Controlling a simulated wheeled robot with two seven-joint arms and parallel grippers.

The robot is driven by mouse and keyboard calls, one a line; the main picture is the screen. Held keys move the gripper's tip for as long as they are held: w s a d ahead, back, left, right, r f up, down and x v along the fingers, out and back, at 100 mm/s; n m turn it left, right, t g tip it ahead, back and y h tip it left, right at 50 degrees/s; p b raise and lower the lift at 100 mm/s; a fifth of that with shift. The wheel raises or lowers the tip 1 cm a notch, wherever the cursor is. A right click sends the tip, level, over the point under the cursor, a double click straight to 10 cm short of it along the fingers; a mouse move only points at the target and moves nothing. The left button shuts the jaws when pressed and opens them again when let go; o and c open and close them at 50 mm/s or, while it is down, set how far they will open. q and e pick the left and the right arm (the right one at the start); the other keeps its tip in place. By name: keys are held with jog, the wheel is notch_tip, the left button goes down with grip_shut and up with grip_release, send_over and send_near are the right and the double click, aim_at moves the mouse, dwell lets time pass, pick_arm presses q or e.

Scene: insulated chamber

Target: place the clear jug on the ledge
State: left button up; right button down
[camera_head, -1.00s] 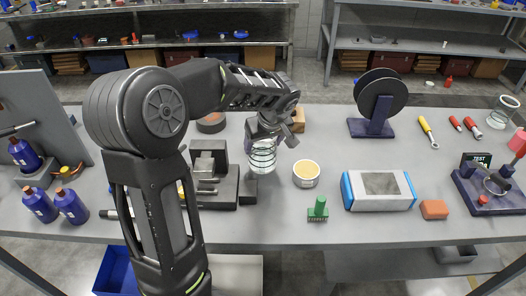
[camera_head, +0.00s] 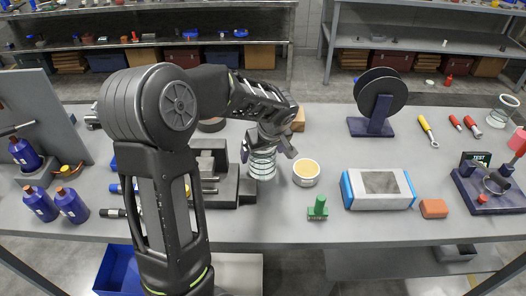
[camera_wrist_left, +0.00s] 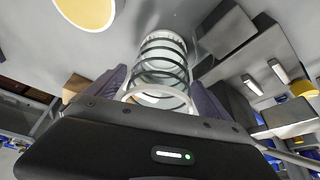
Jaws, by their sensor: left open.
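A clear cylindrical vessel with several dark rings, apparently the clear jug (camera_head: 262,165), is upright at the middle of the grey bench, beside a dark fixture. My left gripper (camera_head: 268,146) is over its top, pointing down. In the left wrist view, the jug (camera_wrist_left: 163,68) is between the open fingers (camera_wrist_left: 160,92), one on each side. I cannot tell whether its base touches the bench. Another clear vessel (camera_head: 502,110) stands at the far right. I cannot tell which surface is the ledge. My right gripper is out of view.
A dark grey fixture (camera_head: 222,190) stands left of the jug. A round tub with a yellow top (camera_head: 306,172) is close on its right. A green part (camera_head: 318,208) and a blue-edged box (camera_head: 378,190) are farther right. Shelves (camera_head: 420,45) stand behind the bench.

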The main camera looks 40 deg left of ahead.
pick_arm(q)
jog(key=shift+r, duration=0.1)
jog(key=shift+r+p, duration=0.2)
jog(key=shift+p, duration=0.1)
jog(key=shift+d+r, duration=0.1)
jog(key=shift+r, duration=0.1)
jog(key=b+v, duration=0.2)
jog(key=v, duration=0.9)
jog(key=shift+s+d+r, duration=0.1)
